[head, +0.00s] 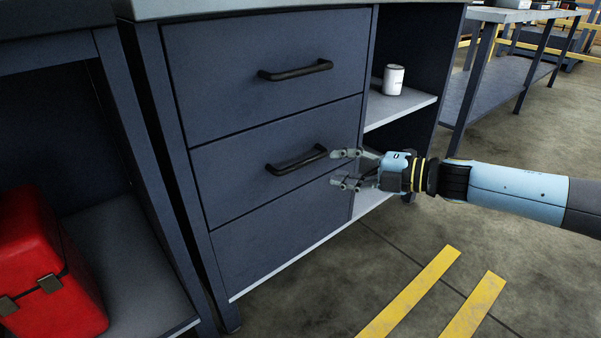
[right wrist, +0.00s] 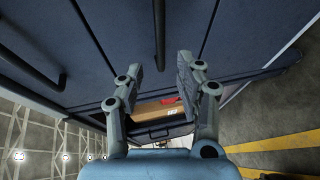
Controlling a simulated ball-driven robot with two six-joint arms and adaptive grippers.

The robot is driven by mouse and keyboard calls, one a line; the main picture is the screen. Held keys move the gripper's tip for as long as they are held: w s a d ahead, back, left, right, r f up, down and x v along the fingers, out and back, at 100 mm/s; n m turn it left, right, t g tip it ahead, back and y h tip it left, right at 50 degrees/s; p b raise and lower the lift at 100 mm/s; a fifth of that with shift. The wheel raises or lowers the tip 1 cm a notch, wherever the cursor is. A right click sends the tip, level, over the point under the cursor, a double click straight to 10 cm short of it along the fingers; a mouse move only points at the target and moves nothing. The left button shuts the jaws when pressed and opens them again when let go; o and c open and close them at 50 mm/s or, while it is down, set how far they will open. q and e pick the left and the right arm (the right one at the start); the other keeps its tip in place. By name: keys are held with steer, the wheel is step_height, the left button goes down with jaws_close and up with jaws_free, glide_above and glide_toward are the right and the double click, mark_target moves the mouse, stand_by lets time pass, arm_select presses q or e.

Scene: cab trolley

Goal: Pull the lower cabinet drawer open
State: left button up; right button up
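The blue-grey cabinet's lower drawer (head: 240,172) has a dark bar handle (head: 297,160) and its front looks flush, so it appears shut. My right gripper (head: 342,168) is open and empty at the right end of this handle, its fingers one above the other and pointing left. In the right wrist view the handle (right wrist: 159,35) runs ahead, in line with the gap between the two spread fingers (right wrist: 160,70). I cannot tell whether the fingertips overlap the handle's end; they are not closed on it. My left gripper is not in view.
The upper drawer (head: 265,70) with its handle (head: 296,70) is above. A plain panel (head: 285,235) is below. A white can (head: 393,79) stands on the open shelf (head: 395,107) to the right. A red toolbox (head: 45,265) sits at left. The floor in front is clear.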

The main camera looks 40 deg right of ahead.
mark_target(307, 163)
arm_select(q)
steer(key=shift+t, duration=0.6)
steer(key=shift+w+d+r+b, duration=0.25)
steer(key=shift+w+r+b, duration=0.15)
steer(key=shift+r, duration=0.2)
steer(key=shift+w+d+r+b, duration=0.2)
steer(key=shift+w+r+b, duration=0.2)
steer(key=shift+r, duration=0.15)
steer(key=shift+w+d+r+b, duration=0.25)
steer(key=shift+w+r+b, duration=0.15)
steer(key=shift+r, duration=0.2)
arm_select(e)
steer(key=shift+x, duration=4.55)
steer(key=shift+f, duration=0.1)
jaws_close()
